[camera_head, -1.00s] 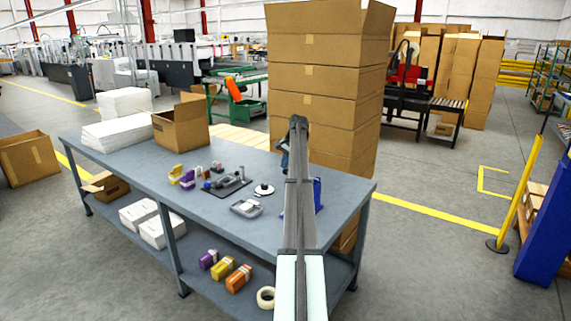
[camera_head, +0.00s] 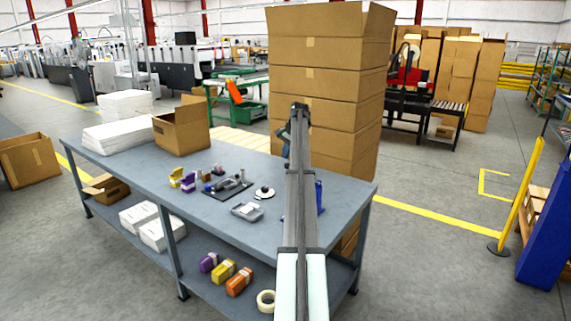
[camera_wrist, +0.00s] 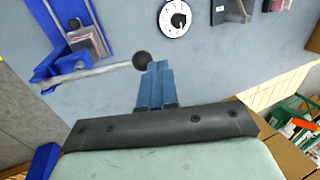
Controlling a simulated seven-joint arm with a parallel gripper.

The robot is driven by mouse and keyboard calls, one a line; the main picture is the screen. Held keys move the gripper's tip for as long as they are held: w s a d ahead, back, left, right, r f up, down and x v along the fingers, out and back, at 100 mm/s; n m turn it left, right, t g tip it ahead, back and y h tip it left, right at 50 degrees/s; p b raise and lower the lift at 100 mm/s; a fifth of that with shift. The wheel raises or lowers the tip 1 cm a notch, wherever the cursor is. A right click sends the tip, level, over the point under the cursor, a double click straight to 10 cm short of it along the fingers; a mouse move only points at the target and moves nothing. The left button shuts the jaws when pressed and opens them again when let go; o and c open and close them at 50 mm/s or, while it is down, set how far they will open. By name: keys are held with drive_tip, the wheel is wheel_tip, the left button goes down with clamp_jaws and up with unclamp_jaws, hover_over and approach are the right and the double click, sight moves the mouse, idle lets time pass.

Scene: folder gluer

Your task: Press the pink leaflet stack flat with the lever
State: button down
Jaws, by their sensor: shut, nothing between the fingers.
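The blue press (camera_wrist: 50,68) stands at the upper left of the wrist view. Its pale lever (camera_wrist: 95,74) ends in a black ball knob (camera_wrist: 142,60). My gripper (camera_wrist: 157,66) is shut and empty, with its blue fingertips right beside the knob; I cannot tell whether they touch it. A greyish block with dull pink patches (camera_wrist: 86,41), perhaps the leaflet stack, shows by the press, partly behind its blue parts. In the head view my arm hides most of the press (camera_head: 319,197), and the fingertips are not clear there.
A white dial (camera_head: 264,192), a grey tray (camera_head: 247,211) and a black mat (camera_head: 214,193) with a tool lie left of the press on the table (camera_head: 345,188). Small coloured packs (camera_head: 187,183) lie farther left. Tall cartons (camera_head: 330,90) stand behind the table.

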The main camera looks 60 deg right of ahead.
wheel_tip(320, 180, up, 8)
drive_tip(key=shift+s+f, duration=0.15)
drive_tip(key=shift+s, duration=0.1)
idle(0.5)
